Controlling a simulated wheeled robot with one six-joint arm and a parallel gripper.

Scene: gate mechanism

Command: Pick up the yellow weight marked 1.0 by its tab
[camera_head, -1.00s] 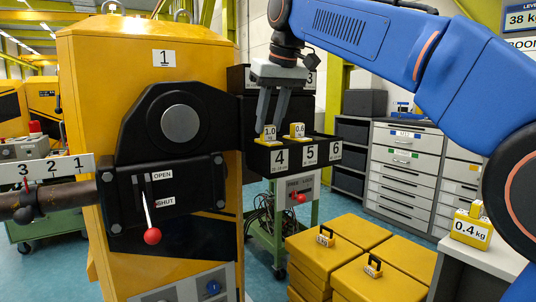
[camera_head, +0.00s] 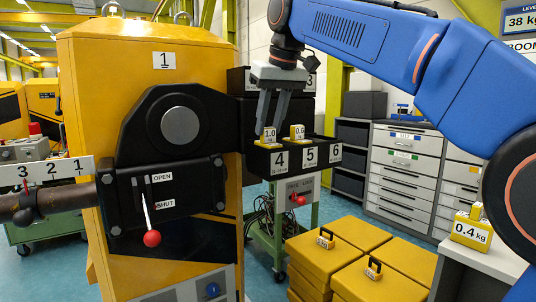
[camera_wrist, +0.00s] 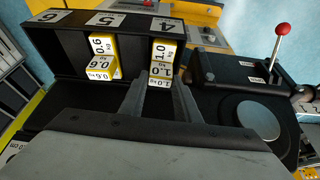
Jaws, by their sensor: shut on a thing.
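The yellow weight marked 1.0 (camera_head: 268,137) stands in compartment 4 of the black tray (camera_head: 280,162). It also shows in the wrist view (camera_wrist: 163,60), with its number faces toward the camera. My gripper (camera_head: 271,128) points down from above with its fingers at this weight. In the wrist view my gripper's fingertips (camera_wrist: 158,84) lie close together at the near end of the weight. They are shut on its tab, which is mostly hidden between them. The weight looks upright and still in the tray.
The yellow weight marked 0.6 (camera_head: 297,132) stands in compartment 5, close beside. Compartment 6 looks empty. A yellow machine (camera_head: 150,70) with a black mechanism and a red-knobbed lever (camera_head: 152,238) stands left. A 0.4 kg weight (camera_head: 471,229) sits on a bench at right.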

